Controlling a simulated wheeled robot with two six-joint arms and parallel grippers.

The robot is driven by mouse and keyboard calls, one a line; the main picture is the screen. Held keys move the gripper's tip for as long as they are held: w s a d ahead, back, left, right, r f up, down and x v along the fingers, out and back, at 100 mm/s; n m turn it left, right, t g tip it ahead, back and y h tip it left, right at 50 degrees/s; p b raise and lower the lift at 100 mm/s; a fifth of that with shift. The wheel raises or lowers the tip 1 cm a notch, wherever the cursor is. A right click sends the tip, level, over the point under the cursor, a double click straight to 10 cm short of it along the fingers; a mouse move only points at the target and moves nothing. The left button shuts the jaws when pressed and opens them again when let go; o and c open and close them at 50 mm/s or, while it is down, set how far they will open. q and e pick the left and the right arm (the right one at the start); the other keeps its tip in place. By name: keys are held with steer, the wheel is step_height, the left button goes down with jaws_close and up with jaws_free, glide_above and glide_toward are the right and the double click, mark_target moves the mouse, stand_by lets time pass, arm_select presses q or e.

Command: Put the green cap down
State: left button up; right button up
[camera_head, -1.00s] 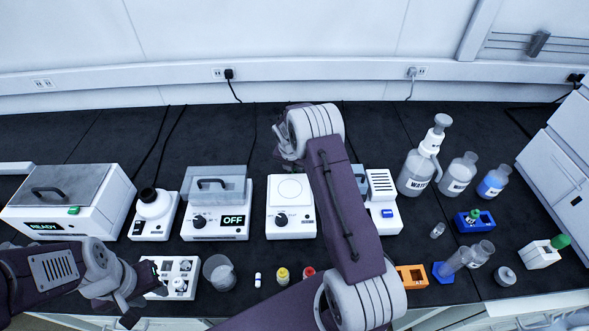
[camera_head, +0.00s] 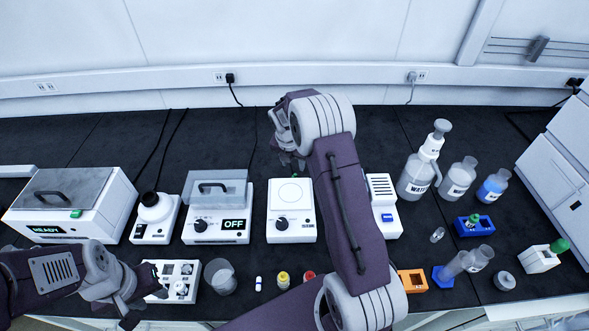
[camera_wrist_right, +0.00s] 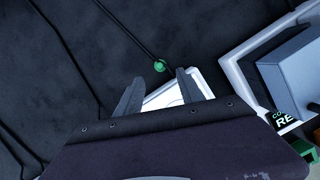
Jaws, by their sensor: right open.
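A small green cap (camera_wrist_right: 159,66) lies on the dark bench in the right wrist view. It is just beyond the fingertips and clear of both fingers. My right gripper (camera_wrist_right: 158,86) is open and empty, with its two fingers spread apart.
Bottles (camera_head: 418,175) and small racks (camera_head: 412,281) are at the right. Dark cables cross the otherwise clear back bench.

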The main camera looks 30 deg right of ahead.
steer(key=s+a+r+m+y, duration=0.1)
steer(key=s+a+m, duration=0.3)
steer(key=s+m, duration=0.4)
steer(key=s+a+r+m, duration=0.2)
steer(key=s+a+m, duration=0.2)
steer(key=s+m, duration=0.4)
steer(key=s+a+r+m+g+y, duration=0.1)
steer(key=s+a+m, duration=0.3)
steer(key=s+m, duration=0.4)
steer(key=m, duration=0.2)
steer(key=shift+s+a+r+m+y, duration=0.2)
steer(key=shift+s+a+m+y, duration=0.1)
steer(key=shift+s+m, duration=0.1)
steer(key=shift+r, duration=0.1)
